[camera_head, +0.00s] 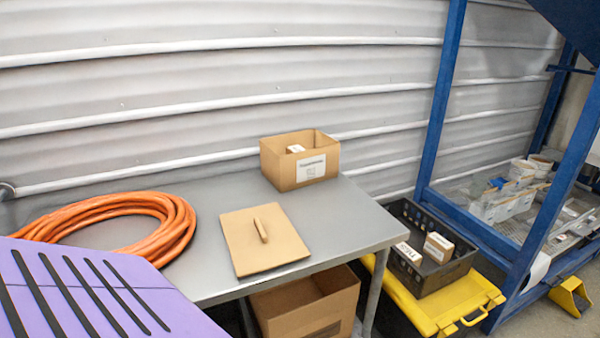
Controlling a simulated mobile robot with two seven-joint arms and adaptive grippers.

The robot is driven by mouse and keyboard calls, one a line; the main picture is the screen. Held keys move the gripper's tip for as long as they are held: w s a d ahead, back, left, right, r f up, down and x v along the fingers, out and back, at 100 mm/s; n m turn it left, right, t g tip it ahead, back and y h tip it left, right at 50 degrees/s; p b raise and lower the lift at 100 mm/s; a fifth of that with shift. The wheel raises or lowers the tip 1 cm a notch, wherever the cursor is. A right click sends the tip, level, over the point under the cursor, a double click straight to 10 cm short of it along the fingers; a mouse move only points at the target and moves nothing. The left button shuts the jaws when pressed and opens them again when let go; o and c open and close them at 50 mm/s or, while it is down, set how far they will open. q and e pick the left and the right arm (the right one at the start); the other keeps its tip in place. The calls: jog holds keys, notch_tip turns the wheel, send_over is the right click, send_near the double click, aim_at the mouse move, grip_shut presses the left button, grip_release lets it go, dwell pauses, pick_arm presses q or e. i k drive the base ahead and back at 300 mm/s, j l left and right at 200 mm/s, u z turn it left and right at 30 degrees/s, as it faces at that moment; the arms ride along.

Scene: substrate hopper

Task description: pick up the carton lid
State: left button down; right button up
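The carton lid (268,253) is a flat, light-brown square lying on the grey metal table (218,285), near its front edge. A short raised bar handle (261,230) stands out at its middle. An open brown carton (283,171) with a white label stands at the back right of the table, apart from the lid. A small white-topped item (295,149) shows inside it. Neither of my grippers is in view, and nothing touches the lid.
A coiled orange hose (182,222) lies on the table left of the lid. Another open carton (306,309) is below the table. Right of the table, a black crate (427,279) with small boxes sits on a yellow-lidded case (402,300), beside a blue frame (437,105).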

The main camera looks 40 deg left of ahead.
aim_at(261, 238)
jog(key=u, duration=1.7)
